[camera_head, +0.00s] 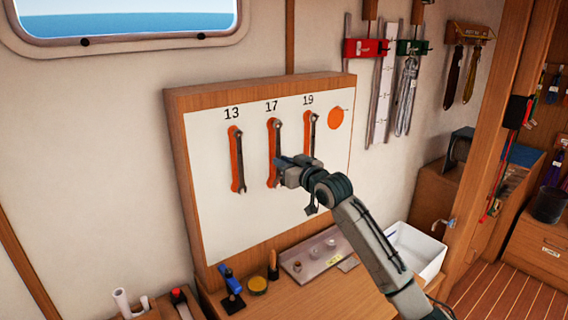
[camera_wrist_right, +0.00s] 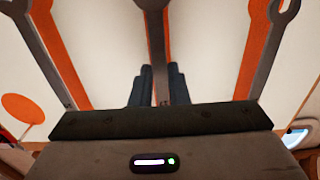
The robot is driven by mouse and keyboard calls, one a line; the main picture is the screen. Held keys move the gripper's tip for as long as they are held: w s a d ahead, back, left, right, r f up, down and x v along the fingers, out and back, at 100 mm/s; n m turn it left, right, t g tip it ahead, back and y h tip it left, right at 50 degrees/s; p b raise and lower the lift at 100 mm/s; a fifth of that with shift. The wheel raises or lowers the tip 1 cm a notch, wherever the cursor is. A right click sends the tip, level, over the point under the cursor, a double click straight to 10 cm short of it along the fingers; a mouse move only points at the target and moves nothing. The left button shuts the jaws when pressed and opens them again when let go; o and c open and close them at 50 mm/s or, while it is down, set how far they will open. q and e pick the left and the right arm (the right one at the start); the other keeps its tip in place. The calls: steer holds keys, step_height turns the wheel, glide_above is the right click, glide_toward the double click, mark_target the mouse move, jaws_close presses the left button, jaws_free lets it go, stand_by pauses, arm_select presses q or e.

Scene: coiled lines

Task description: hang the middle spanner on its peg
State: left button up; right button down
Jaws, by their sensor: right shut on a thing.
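The middle spanner (camera_head: 276,140) is grey and upright in front of the white board, under the number 17, with its orange silhouette showing along its left side. My right gripper (camera_head: 282,172) is at its lower shaft. In the right wrist view the two dark fingers (camera_wrist_right: 159,88) are closed on the shaft of the middle spanner (camera_wrist_right: 154,40). Its peg is hidden, and I cannot tell whether the top ring is around it. My left gripper is not in view.
The 13 spanner (camera_head: 238,160) and the 19 spanner (camera_head: 312,135) hang on either side. An orange disc (camera_head: 335,118) is at the board's right. Below, the bench holds a blue tool (camera_head: 231,285), a metal tray (camera_head: 312,255) and a white bin (camera_head: 415,250).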

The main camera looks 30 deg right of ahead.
steer(key=c, duration=1.3)
jaws_free()
steer(key=shift+s, duration=0.1)
steer(key=shift+s+d+b, duration=0.2)
steer(key=shift+s+b, duration=1.35)
steer(key=shift+s, duration=1.15)
steer(key=shift+s+d+b, duration=0.2)
steer(key=shift+s+b, duration=1.3)
steer(key=shift+s, duration=1.2)
